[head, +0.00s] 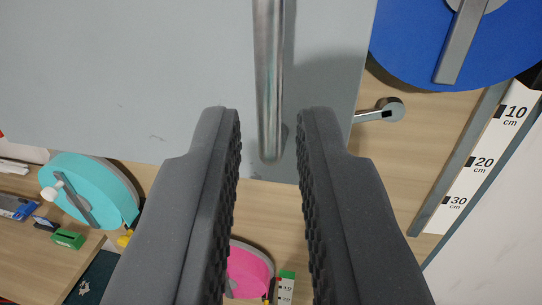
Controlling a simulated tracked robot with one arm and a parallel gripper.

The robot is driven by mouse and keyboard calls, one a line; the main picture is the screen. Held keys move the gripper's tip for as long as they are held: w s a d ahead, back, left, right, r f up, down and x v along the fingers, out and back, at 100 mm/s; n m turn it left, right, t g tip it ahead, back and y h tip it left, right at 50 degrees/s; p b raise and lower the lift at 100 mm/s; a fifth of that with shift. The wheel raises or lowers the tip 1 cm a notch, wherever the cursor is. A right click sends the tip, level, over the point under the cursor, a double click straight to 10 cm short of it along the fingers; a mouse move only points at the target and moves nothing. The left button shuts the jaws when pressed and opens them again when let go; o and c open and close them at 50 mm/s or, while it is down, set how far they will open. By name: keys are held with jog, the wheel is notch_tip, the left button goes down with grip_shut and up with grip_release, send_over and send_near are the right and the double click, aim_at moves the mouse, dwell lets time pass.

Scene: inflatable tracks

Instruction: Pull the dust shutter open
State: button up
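The dust shutter (120,85) is a flat grey panel filling the upper left and middle of the head view. A shiny metal bar handle (268,85) runs down its face and ends low on the panel. My gripper (268,115) is open, with one dark ridged finger on each side of the handle's lower end in the picture. A gap shows between each finger and the bar. I cannot tell how far the fingertips are from the panel in depth.
A blue disc (410,50) with a grey bar is at upper right, above a small metal lever (385,110). A ruler strip (475,165) stands at right. A turquoise wheel (90,180) is at lower left and a pink disc (248,270) is below. Small items lie on a wooden surface.

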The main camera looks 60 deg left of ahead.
jog(key=v, duration=0.6)
jog(key=shift+b, duration=0.3)
jog(key=shift+d, duration=0.1)
jog(key=w+d+f+m+t+h, duration=0.5)
jog(key=w+d+f+m+h, duration=0.35)
jog(key=w+f, duration=0.35)
jog(key=w+d+f+m+h, duration=0.1)
jog(key=w+d+f+h, duration=0.1)
jog(key=d+f, duration=0.4)
jog(key=w+d+f+m+h+b, duration=0.1)
jog(key=w+d+f+h, duration=0.1)
jog(key=d+f+h, duration=0.2)
notch_tip(320, 180, down, 3)
jog(key=d, duration=0.3)
jog(key=shift+w+m, duration=0.25)
jog(key=shift+m, duration=0.1)
jog(key=shift+a+f+h, duration=0.1)
jog(key=shift+h, duration=0.15)
